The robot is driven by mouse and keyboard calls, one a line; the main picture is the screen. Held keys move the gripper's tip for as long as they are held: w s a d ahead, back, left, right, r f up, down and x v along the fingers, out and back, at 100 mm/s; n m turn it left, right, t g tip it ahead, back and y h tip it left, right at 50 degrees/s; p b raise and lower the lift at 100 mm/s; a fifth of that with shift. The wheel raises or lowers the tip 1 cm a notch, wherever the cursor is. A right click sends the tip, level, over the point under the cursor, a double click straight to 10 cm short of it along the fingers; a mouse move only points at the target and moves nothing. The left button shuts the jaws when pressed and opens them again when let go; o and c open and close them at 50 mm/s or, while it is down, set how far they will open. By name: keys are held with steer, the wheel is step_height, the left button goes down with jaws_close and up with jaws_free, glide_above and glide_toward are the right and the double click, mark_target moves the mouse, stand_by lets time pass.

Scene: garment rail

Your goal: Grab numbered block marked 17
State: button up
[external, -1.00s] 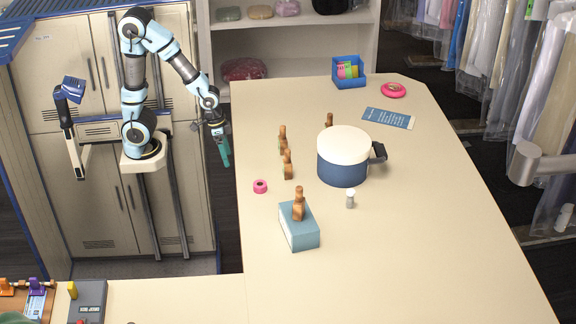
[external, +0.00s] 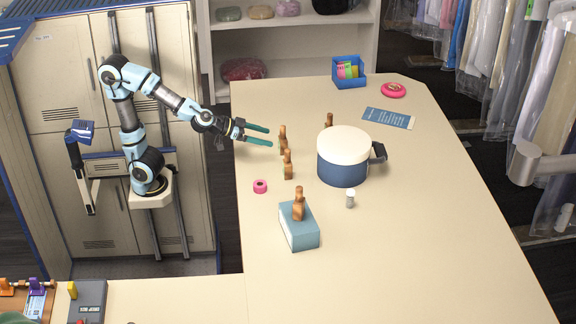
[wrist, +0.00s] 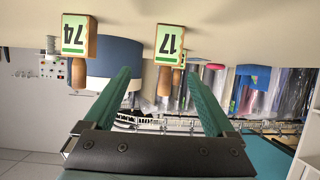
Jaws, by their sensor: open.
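The block marked 17 (wrist: 170,42) shows upside down in the wrist view, a green-framed label on a wooden body with a brown knob. It appears to be the farther of two brown pieces left of the pot, in the external view (external: 283,141). A second block, marked 74 (wrist: 77,36), is left of it in the wrist view and appears to be the nearer brown piece (external: 287,166). My gripper (external: 269,137) is open and empty, over the table's left edge and a short way left of block 17. In the wrist view block 17 lies beyond and between the green fingers.
A blue pot with a white lid (external: 343,160) stands right of the blocks. Another brown piece (external: 329,120) is behind it. A pink roll (external: 260,186), a small shaker (external: 350,199) and a blue box (external: 299,232) bearing a brown piece are nearer.

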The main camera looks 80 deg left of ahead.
mark_target(283, 139)
steer(key=shift+a+f, duration=0.1)
steer(key=shift+a, duration=0.25)
steer(key=shift+w+a+f+y+b, duration=0.15)
steer(key=shift+w+y+b, duration=0.15)
steer(key=shift+w+b, duration=0.1)
steer(key=b+x, duration=0.5)
steer(key=x, duration=0.4)
steer(key=shift+w, duration=0.5)
